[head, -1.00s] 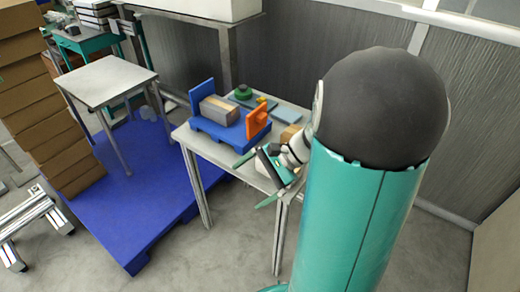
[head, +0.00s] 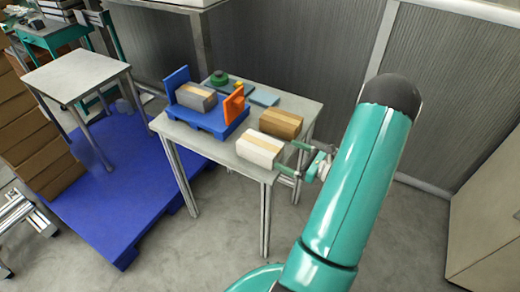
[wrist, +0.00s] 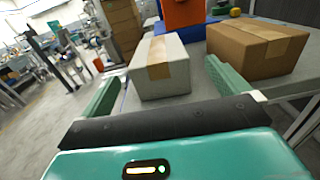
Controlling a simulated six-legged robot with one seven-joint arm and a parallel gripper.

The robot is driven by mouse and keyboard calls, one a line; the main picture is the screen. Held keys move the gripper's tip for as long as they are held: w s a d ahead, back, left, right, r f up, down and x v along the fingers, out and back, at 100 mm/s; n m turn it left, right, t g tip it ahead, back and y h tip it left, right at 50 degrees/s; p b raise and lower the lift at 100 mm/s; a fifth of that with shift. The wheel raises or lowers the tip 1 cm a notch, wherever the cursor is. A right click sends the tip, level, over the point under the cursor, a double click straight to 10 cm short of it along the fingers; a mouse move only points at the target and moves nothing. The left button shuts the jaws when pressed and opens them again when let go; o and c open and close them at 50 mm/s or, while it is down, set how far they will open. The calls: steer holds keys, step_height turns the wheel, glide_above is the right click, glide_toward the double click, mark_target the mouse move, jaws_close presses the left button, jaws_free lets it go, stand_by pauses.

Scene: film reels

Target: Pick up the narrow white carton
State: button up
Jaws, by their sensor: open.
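The narrow white carton (head: 260,149) with a tan tape strip lies on the front right part of the grey table (head: 228,154). It also shows in the wrist view (wrist: 160,67), ahead of and between my gripper's two green fingers. My gripper (head: 294,160) is at the table's right front edge, just right of the carton. In the wrist view my gripper (wrist: 158,85) is open with nothing clearly held; I cannot tell whether the fingertips reach alongside the carton.
A brown carton (head: 281,122) stands close behind the white one and right of my right finger in the wrist view. A blue rack (head: 206,120) with orange end holds a grey carton (head: 197,97). A green reel (head: 219,78) lies behind.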

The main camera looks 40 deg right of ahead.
mark_target(267, 146)
steer(key=x, duration=0.9)
steer(key=shift+w+a+f, duration=0.1)
steer(key=shift+w+a, duration=0.15)
steer(key=c, duration=1.1)
steer(key=shift+c, duration=0.2)
steer(key=shift+r, duration=0.2)
